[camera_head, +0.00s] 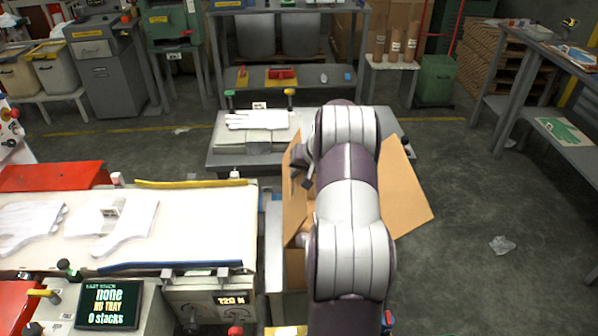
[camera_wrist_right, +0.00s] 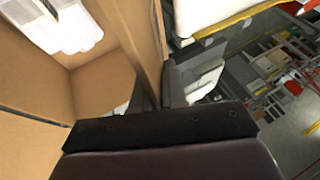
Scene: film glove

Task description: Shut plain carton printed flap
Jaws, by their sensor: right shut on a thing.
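The plain brown carton (camera_head: 294,268) stands right of the conveyor, mostly hidden behind my right arm. Its right flap (camera_head: 405,195) is folded outward and open. A flap on the left side (camera_head: 293,205) stands roughly upright. My right gripper (camera_head: 301,170) is at that left flap, shut on its cardboard; its fingertips are hard to make out. In the right wrist view, the carton wall (camera_wrist_right: 105,85) and white gloves (camera_wrist_right: 65,28) inside it show beyond the dark gripper body. I cannot see print on any flap. My left gripper is not in view.
The conveyor (camera_head: 190,215) with white gloves (camera_head: 110,225) lies on the left, close to the carton. A bench (camera_head: 225,160) with a stack of white gloves stands behind. A grey side table (camera_head: 570,150) is at the right. Floor right of the carton is mostly clear.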

